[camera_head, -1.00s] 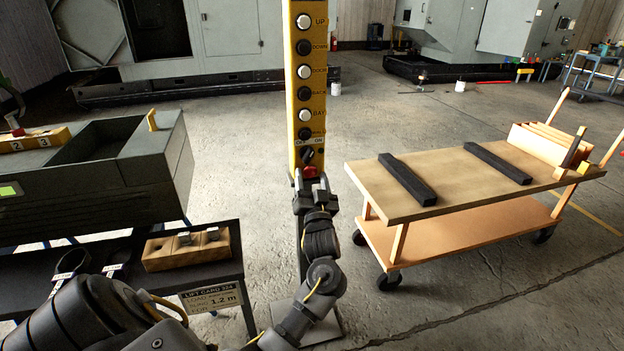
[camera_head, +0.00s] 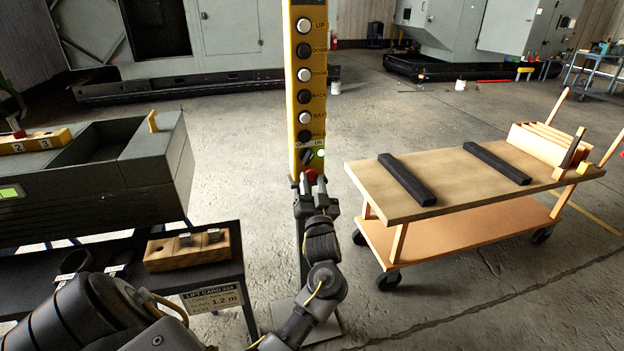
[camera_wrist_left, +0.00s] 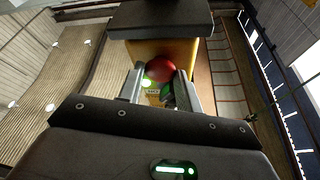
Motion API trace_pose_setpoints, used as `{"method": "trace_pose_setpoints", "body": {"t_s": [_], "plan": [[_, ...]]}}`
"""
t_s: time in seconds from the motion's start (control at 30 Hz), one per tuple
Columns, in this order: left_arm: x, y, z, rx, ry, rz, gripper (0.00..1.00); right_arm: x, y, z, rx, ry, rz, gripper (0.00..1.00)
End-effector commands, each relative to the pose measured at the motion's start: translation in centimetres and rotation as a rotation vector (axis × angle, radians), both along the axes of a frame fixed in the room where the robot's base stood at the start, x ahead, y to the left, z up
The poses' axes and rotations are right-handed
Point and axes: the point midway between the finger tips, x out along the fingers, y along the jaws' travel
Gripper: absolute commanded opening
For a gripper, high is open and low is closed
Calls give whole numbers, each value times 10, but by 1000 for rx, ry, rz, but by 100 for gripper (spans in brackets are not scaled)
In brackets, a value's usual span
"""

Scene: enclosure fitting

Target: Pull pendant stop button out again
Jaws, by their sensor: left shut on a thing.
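The yellow pendant (camera_head: 305,110) stands upright in the middle of the head view, with a column of black and white buttons. Its red stop button (camera_head: 311,175) is at the lower end, partly hidden by the fingers. My left gripper (camera_head: 313,182) reaches up from below and is shut on the stop button. In the left wrist view, the red button (camera_wrist_left: 160,69) sits between the two fingers (camera_wrist_left: 158,85). A rotary switch (camera_head: 307,155) and a lit green lamp (camera_head: 320,153) are just above the button. My right gripper is not in view.
A wooden cart (camera_head: 455,185) with two dark bars stands to the right. On the left are a grey-green case (camera_head: 95,165) and a dark table with a wooden block (camera_head: 165,254). Open floor lies behind the pendant.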

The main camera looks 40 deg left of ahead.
Motion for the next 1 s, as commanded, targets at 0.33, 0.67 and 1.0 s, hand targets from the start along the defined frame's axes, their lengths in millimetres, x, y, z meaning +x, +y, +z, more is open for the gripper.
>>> {"method": "trace_pose_setpoints", "body": {"t_s": [0.33,0.67,1.0], "plan": [[-1,-4,-2,0,1,-2,45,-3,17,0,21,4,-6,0],[-2,-3,-1,0,0,0,56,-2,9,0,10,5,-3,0],[-28,-32,-19,-4,1,-3,56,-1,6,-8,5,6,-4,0]]}}
